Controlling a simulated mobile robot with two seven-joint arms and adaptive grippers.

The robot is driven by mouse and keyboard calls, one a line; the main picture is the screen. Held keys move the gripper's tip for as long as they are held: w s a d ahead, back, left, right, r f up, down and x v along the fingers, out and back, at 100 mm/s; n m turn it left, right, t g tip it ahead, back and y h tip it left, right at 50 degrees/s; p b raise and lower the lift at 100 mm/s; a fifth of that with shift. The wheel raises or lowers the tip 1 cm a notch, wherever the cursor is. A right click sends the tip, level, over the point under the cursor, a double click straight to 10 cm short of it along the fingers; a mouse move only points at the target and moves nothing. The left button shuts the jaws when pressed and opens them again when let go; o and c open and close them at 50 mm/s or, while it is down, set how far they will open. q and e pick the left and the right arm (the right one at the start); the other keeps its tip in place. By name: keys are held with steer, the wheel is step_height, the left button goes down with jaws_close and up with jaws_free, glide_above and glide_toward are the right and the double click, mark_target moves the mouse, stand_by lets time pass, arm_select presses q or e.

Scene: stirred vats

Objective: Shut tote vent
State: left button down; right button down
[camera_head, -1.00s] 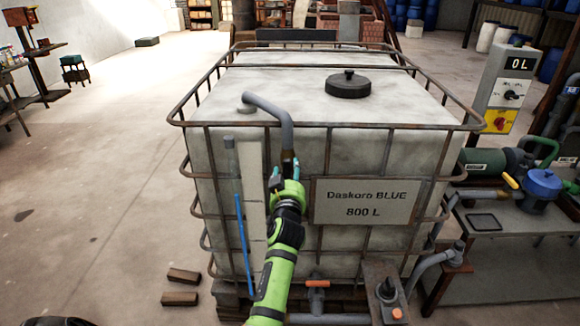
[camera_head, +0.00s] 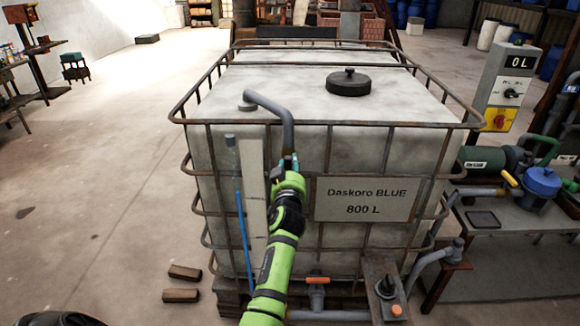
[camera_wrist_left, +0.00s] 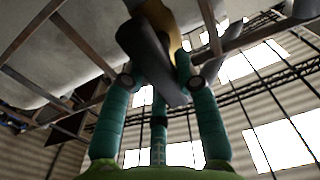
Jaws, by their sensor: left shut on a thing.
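The tote (camera_head: 230,165) is a white caged tank marked "Daskoro BLUE 800 L". Its vent pipe (camera_head: 273,104) is grey, rises from the left of the top, and bends down over the front. My left gripper (camera_head: 289,164) is at the pipe's lower end and hides most of the valve there. In the left wrist view, the gripper's teal fingers (camera_wrist_left: 158,82) are shut on a grey vent handle (camera_wrist_left: 152,52). A brass-coloured valve body (camera_wrist_left: 163,14) shows behind it. Whether the vent is open or shut I cannot tell. My right gripper is not in view.
The rusty cage bars (camera_head: 325,125) run close around the gripper. A black lid (camera_head: 348,84) sits on the tote's top. An orange-handled valve (camera_head: 317,280) is low in front. A pump bench (camera_head: 500,215) stands at right. The floor at left is mostly clear.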

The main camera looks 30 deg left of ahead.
arm_select(q)
steer(key=shift+f, duration=0.1)
steer(key=m+b, duration=0.1)
steer(key=m, duration=0.3)
steer(key=shift+d+f, duration=0.1)
steer(key=shift+f, duration=0.05)
steer(key=m, duration=0.4)
steer(key=f+m, duration=0.1)
steer(key=m, duration=0.8)
steer(key=shift+w+d+f+m, duration=0.1)
steer(key=shift+f+m, duration=0.05)
steer(key=shift+m, duration=0.25)
stand_by(0.3)
steer(key=c, duration=0.9)
jaws_free()
